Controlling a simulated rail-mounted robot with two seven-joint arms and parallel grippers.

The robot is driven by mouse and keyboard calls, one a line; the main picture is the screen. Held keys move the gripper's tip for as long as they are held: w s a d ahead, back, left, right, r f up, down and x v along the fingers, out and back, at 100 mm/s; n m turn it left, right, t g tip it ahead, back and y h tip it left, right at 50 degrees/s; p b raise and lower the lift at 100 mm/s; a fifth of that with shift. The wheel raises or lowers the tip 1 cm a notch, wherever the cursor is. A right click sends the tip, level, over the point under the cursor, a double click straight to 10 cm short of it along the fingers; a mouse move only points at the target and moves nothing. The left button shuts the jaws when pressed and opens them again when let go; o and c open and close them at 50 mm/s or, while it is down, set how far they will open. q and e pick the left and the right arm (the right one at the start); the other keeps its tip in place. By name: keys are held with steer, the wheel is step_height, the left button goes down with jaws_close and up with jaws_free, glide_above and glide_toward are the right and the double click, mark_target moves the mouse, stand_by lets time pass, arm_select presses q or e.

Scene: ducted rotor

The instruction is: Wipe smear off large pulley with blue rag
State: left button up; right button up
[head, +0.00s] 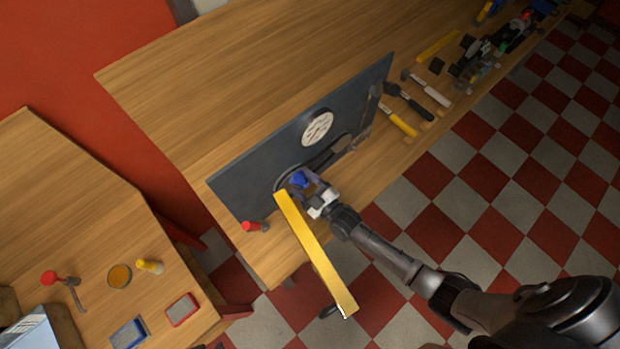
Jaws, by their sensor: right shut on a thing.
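My right gripper (307,188) reaches in from the lower right and is shut on the blue rag (299,179). It holds the rag at the front of an upright dark grey panel (240,185), near the panel's lower left part. A dark curved rim (282,181), which looks like the large pulley, shows just left of the rag. The rag and gripper cover most of it. I cannot tell whether the rag touches it, and no smear can be made out. My left gripper is not in view.
A yellow bar (315,255) slants close below the gripper. The panel carries a white dial (317,128) and stands on a wooden bench (215,85). A red-capped item (252,226) sits by its left end. Hammers and other tools (430,90) lie right. Another table (75,215) stands left.

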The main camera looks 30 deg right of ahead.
steer(key=a, duration=0.2)
steer(key=s+a, duration=0.1)
steer(key=a, duration=0.1)
steer(key=shift+a+p, duration=0.35)
steer(key=shift+a, duration=0.05)
stand_by(0.4)
steer(key=shift+r+p+v, duration=0.15)
steer(key=shift+p+v, duration=0.45)
steer(key=shift+v, duration=0.85)
steer(key=shift+r+p+v, duration=0.15)
steer(key=shift+p+v, duration=0.45)
steer(key=shift+v, duration=0.85)
steer(key=shift+a, duration=0.15)
steer(key=shift+s, duration=0.2)
